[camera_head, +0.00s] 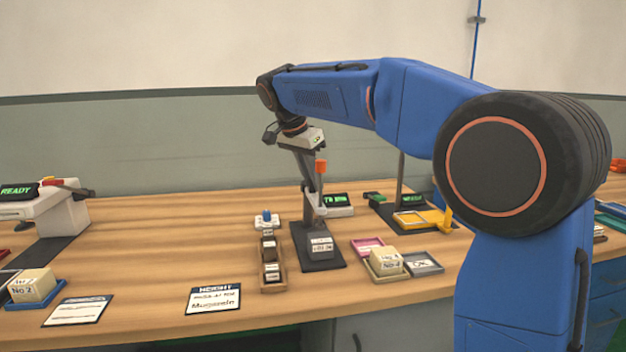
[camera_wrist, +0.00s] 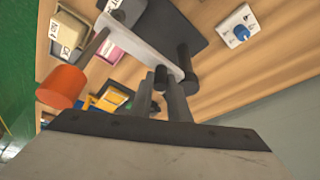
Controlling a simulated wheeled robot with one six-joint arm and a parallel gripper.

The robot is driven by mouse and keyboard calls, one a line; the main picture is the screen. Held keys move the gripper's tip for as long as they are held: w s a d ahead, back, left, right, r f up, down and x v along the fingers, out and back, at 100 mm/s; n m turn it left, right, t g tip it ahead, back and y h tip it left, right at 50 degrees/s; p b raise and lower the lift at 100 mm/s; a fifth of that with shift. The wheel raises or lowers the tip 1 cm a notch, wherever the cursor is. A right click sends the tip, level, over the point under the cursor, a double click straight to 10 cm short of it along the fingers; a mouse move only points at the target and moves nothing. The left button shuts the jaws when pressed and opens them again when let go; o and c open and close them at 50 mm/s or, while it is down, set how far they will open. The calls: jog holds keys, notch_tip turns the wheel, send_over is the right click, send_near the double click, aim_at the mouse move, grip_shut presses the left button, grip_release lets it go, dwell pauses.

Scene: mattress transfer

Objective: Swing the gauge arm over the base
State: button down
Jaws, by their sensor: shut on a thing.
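The height gauge stands near the middle of the bench, with a dark base plate (camera_head: 322,265) and an orange knob (camera_head: 320,166) on a thin upright rod. A grey labelled block (camera_head: 320,247) sits on the base. The light grey gauge arm (camera_wrist: 135,42) runs diagonally in the wrist view, with the orange knob (camera_wrist: 62,87) at left and a dark cylinder (camera_wrist: 188,70) at its right end. My gripper (camera_wrist: 165,82) points down at the gauge and is shut on a small dark peg at the gauge arm. The grip is partly hidden in the head view.
A narrow wooden rack (camera_head: 270,265) stands close left of the base. A pink tray (camera_head: 366,246), a tray with a cream block (camera_head: 386,262) and a grey tray (camera_head: 424,263) lie right. Open bench lies left.

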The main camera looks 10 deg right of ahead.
jog(key=c, duration=1.7)
grip_release()
jog(key=shift+a, duration=0.1)
jog(key=v, duration=1.7)
jog(key=shift+a+r, duration=0.15)
jog(key=shift+a, duration=0.05)
jog(key=shift+s, duration=0.1)
